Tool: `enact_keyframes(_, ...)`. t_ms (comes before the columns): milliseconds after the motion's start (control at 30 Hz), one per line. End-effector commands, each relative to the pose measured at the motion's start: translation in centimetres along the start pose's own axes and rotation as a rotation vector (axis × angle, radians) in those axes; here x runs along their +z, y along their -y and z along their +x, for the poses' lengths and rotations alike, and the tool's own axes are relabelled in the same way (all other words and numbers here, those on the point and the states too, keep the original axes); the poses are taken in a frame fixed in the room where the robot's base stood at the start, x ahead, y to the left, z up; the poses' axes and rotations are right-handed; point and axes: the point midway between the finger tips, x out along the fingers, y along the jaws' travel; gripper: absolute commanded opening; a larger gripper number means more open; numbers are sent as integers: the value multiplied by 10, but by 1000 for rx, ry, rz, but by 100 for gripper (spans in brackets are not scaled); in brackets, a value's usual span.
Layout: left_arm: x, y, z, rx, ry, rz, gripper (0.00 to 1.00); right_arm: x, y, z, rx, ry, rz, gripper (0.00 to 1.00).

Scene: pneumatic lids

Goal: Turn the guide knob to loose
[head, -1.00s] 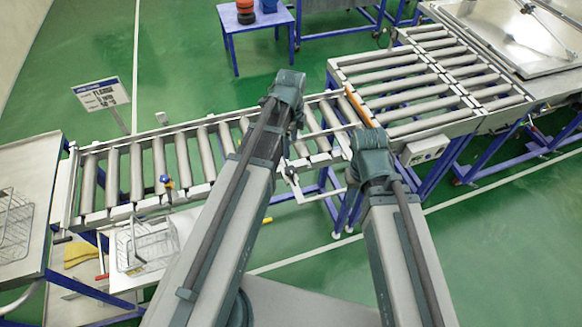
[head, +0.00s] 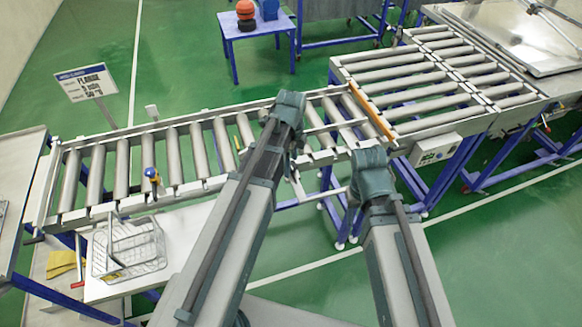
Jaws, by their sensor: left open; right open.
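A small blue-and-yellow knob (head: 151,175) stands on the near rail of the roller conveyor (head: 117,212), left of my arms. It looks like the guide knob, but its setting is too small to read. My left gripper (head: 290,108) is at the far end of my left arm, over the conveyor's right part and well right of the knob. My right gripper (head: 371,165) is at the end of my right arm, near the conveyor's right end. Both are open and hold nothing visible; their fingers are not clearly seen. Neither touches the knob.
A wire basket (head: 130,250) sits on a shelf below the conveyor. A sign (head: 87,82) stands behind it. A wider roller table (head: 470,120) adjoins at right, with a control box (head: 436,150). A blue table (head: 228,30) stands behind.

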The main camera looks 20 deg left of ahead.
Motion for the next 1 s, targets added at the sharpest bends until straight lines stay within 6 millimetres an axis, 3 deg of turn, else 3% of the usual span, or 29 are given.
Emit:
enact_keyframes(267, 0, 0, 1, 0, 0, 0, 80, 0, 0, 1, 0, 0, 0, 50)
enact_keyframes(700, 0, 0, 1, 0, 0, 0, 1, 0, 0, 1, 0, 0, 0, 50)
enact_keyframes(1000, 0, 0, 1, -1, 0, -33, 0, 0, 0, 1, 0, 0, 0, 50)
